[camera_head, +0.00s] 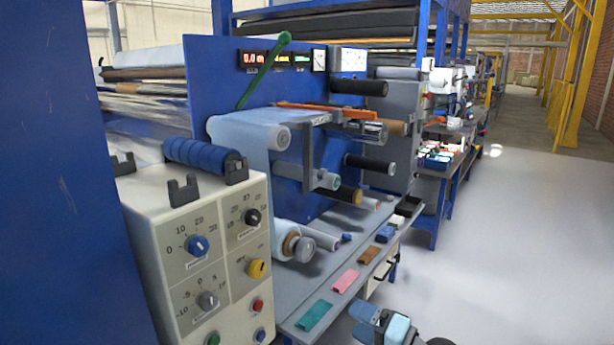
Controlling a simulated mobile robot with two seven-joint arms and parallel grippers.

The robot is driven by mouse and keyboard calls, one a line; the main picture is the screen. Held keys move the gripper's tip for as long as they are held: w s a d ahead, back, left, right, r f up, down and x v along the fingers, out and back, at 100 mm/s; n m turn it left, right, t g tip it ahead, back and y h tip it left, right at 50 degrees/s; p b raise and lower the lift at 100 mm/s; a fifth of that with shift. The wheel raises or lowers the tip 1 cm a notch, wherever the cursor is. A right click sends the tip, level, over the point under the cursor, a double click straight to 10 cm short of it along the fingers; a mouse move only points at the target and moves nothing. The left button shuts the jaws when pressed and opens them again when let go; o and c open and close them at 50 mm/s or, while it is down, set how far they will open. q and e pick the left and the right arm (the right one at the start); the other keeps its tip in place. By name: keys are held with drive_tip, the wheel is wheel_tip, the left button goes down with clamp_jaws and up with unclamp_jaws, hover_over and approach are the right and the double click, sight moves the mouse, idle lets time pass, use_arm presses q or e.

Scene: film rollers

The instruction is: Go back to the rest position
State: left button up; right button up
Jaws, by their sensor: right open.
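My right gripper (380,320) shows at the bottom of the head view, right of centre, with light blue and grey parts. It is open, and I see nothing held in it. It is in front of the shelf of the film machine (345,240), apart from the rollers. My left gripper is not in view.
A control box (215,240) with knobs and a blue roll (205,158) on top stands at the left. Teal (314,315), pink (345,280) and brown (370,255) pieces lie along the shelf (290,318). The floor (520,240) at the right is clear.

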use_arm(q)
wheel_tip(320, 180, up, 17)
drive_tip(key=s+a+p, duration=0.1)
drive_tip(key=p, duration=2.2)
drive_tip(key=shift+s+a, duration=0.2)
use_arm(e)
drive_tip(key=s+d+n+h, duration=0.2)
drive_tip(key=s+d+h, duration=0.1)
drive_tip(key=s, duration=0.6)
drive_tip(key=s+d+n+h, duration=0.2)
drive_tip(key=s+d+h, duration=0.1)
drive_tip(key=s, duration=0.7)
drive_tip(key=s+d+f+n+h, duration=0.1)
drive_tip(key=s+h, duration=0.4)
drive_tip(key=s, duration=0.5)
drive_tip(key=shift+s+d+n, duration=0.25)
drive_tip(key=shift+d+n, duration=0.65)
drive_tip(key=shift+n, duration=0.2)
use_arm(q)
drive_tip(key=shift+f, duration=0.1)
